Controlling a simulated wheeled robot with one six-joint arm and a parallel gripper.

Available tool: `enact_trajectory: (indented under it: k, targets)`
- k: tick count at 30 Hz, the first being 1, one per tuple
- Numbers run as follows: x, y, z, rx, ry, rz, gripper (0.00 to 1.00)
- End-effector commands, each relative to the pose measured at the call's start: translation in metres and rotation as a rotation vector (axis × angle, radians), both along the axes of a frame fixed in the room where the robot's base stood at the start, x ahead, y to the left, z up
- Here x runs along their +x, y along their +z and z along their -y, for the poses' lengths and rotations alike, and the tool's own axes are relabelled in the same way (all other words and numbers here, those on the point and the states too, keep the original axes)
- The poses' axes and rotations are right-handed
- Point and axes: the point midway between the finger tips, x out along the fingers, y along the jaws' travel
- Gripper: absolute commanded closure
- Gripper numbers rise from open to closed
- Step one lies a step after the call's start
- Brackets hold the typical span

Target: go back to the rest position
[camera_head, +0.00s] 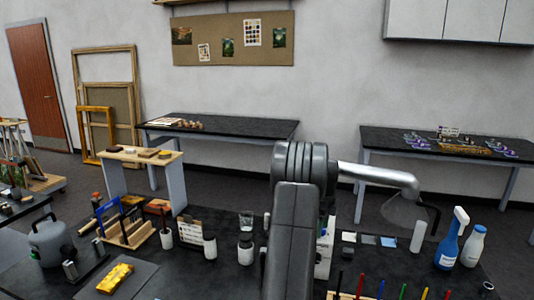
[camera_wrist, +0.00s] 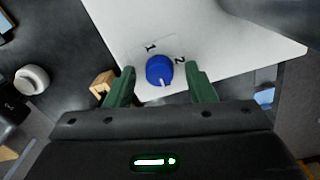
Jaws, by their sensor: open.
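My gripper (camera_wrist: 161,74) shows in the wrist view with its two green fingers spread apart and nothing held between them. A round blue knob (camera_wrist: 159,69) with a pale pointer mark appears in the gap between the fingers, clear of both in the picture. I cannot tell how far beyond the fingertips it is. The knob is on a white panel (camera_wrist: 215,45) marked 1 and 2. In the head view my arm stands at the centre, and it hides my gripper. A yellow gilt fragment (camera_head: 115,277) lies on a dark mat (camera_head: 142,272) at the lower left.
The dark worktop carries a grey canister (camera_head: 50,243), several jars, a blue spray bottle (camera_head: 452,240) and a white bottle (camera_head: 474,246). A silver pipe (camera_head: 375,176) reaches right behind my arm. Colored sticks stand at the front right. Two dark tables stand by the wall.

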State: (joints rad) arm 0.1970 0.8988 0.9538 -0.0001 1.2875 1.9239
Motion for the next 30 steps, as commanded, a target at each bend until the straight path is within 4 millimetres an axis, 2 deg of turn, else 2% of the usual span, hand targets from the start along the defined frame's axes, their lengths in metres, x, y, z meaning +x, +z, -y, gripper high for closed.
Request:
enact_trajectory:
  k: [30]
  targets:
    - [-0.0002,-0.0001,-0.0001,0.0,0.829,-0.001,0.5]
